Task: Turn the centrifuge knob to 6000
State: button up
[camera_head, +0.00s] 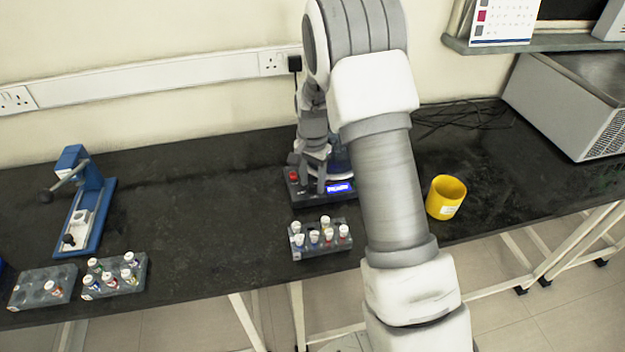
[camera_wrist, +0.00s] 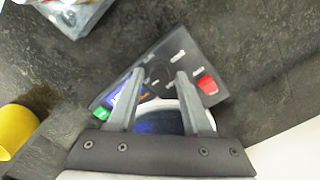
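The centrifuge (camera_head: 307,199) stands on the black bench, mostly behind my arm in the head view. Its blue lit display (camera_head: 340,188) and a red button (camera_head: 294,176) show on its front; the digits are too small to read. In the wrist view its grey panel (camera_wrist: 175,45) has a red switch (camera_wrist: 207,84) at right and a green one (camera_wrist: 100,113) at left. My gripper (camera_wrist: 160,73) is open over the panel. The dark round knob (camera_wrist: 157,72) shows between the two fingertips, with a gap visible on each side. It also shows small in the head view (camera_head: 318,186).
A tube rack (camera_head: 308,252) stands just in front of the centrifuge. A yellow cup (camera_head: 446,197) is to the right. A blue press (camera_head: 95,205) and two more racks (camera_head: 125,288) (camera_head: 25,292) stand at left. Cables (camera_head: 460,113) lie behind; bench between is clear.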

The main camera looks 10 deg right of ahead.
aim_at(313, 184)
jog(key=shift+o, duration=0.4)
notch_tip(313, 184, up, 17)
jog(key=p, duration=0.2)
jog(key=shift+r, duration=0.2)
jog(key=s+r+n+t, duration=0.3)
jog(key=s+r+n, duration=0.1)
jog(key=s+r, duration=0.85)
jog(key=s+n+t+p, duration=0.2)
jog(key=s+n, duration=0.3)
jog(key=s, duration=1.1)
jog(key=shift+t, duration=0.3)
